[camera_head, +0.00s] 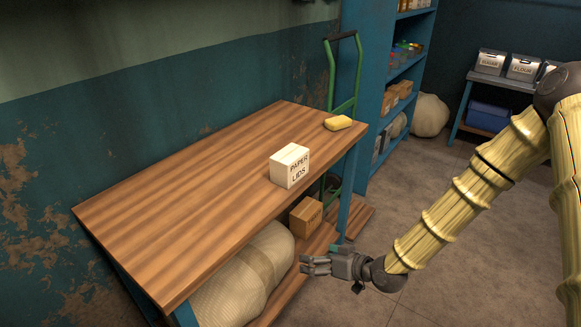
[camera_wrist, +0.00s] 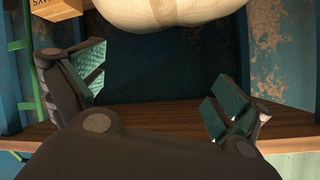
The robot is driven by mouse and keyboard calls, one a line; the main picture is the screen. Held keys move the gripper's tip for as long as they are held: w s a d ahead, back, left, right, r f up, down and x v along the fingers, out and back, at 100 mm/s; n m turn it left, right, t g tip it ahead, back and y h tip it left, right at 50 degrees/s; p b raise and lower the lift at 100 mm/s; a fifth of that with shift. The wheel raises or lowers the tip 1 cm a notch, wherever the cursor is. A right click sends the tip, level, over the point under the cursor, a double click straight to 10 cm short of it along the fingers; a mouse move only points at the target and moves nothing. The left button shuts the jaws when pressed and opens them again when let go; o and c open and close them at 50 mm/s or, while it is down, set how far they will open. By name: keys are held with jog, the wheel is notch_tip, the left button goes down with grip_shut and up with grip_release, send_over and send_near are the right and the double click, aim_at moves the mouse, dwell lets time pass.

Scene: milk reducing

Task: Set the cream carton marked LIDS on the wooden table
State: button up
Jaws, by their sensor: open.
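The cream carton marked PAPER LIDS (camera_head: 288,166) stands upright on the wooden table (camera_head: 190,190), near its front edge toward the right end. My gripper (camera_head: 306,265) is open and empty. It is below the tabletop, in front of the lower shelf, well apart from the carton. In the wrist view the fingers of my gripper (camera_wrist: 158,92) are spread wide with nothing between them. I cannot make out the carton in the wrist view.
A yellow sponge-like block (camera_head: 338,123) lies at the table's far right corner. A large sack (camera_head: 245,275) and a brown box (camera_head: 306,216) are on the lower shelf. A green hand truck (camera_head: 357,75) stands behind. The floor (camera_head: 440,260) at right is open.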

jog(key=w+r+n+t+y, duration=0.25)
jog(key=w+r, duration=0.45)
jog(key=r, duration=0.5)
jog(key=n+y, duration=0.3)
send_near(299, 165)
jog(key=x, duration=0.3)
jog(key=shift+h, duration=0.25)
jog(key=x, duration=0.5)
jog(key=shift+s+r, duration=0.1)
jog(key=shift+r, duration=0.05)
jog(key=shift+r+p+x, duration=0.1)
jog(key=shift+p+x, duration=0.2)
jog(key=shift+x, duration=1.05)
jog(key=shift+r+p+x, duration=0.15)
jog(key=shift+p+x, duration=0.15)
jog(key=shift+x, duration=1.1)
jog(key=c, duration=0.9)
jog(key=shift+r, duration=0.15)
